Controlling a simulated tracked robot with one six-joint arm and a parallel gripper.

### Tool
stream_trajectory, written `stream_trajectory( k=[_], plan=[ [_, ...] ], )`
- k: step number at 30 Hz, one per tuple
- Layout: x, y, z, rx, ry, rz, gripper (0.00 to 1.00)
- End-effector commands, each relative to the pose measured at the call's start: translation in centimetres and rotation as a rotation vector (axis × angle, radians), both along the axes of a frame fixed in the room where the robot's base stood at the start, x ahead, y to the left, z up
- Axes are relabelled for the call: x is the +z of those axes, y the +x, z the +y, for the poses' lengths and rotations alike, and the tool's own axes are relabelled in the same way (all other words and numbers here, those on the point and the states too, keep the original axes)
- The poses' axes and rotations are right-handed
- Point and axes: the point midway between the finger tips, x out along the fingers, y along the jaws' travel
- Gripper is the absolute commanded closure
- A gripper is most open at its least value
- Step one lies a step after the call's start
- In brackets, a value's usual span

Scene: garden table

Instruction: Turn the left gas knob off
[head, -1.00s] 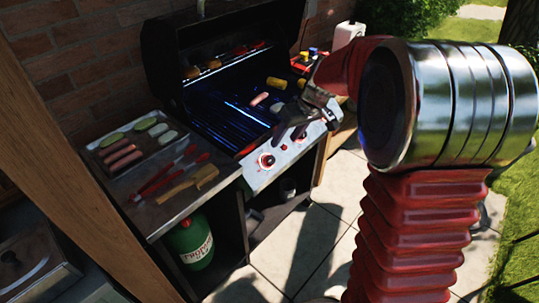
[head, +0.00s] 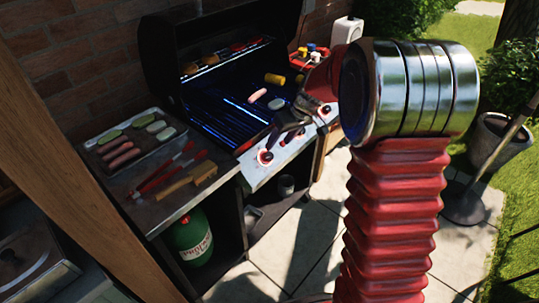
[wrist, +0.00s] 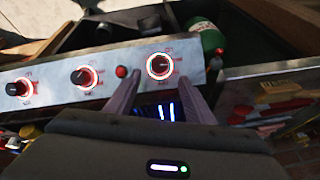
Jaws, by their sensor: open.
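The left gas knob (head: 265,157) is on the grill's metal front panel (head: 257,177), with a red-and-white ring around it. In the wrist view this knob (wrist: 160,66) shows upper middle, its ring lit white and red. My gripper (head: 281,137) is open, just above and behind the knob in the head view. In the wrist view my gripper (wrist: 161,77) has one finger to each side of the knob's picture position, with nothing held. I cannot tell whether the fingers touch the knob. Blue light glows in the grill (head: 225,128).
Two other knobs (wrist: 83,77) (wrist: 19,88) and a red button (wrist: 121,71) share the panel. A tray (head: 110,171) of food, red tongs (head: 165,177) and a brush (head: 190,182) lie on the left shelf. A green gas bottle (head: 190,238) stands below.

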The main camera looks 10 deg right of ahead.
Motion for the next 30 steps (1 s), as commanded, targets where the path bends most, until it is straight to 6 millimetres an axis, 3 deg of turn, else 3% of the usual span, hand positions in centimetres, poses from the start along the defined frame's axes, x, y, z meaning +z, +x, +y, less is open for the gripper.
stream_trajectory(
  k=[15, 21, 30],
  plan=[
    [-7.3, 2.3, 2.1, 0.000, 0.000, 0.002, 0.51],
    [-8.6, 2.9, 2.5, 0.001, -0.001, 0.001, 0.51],
    [-8.8, 3.0, 2.6, 0.001, 0.000, 0.000, 0.51]
  ],
)
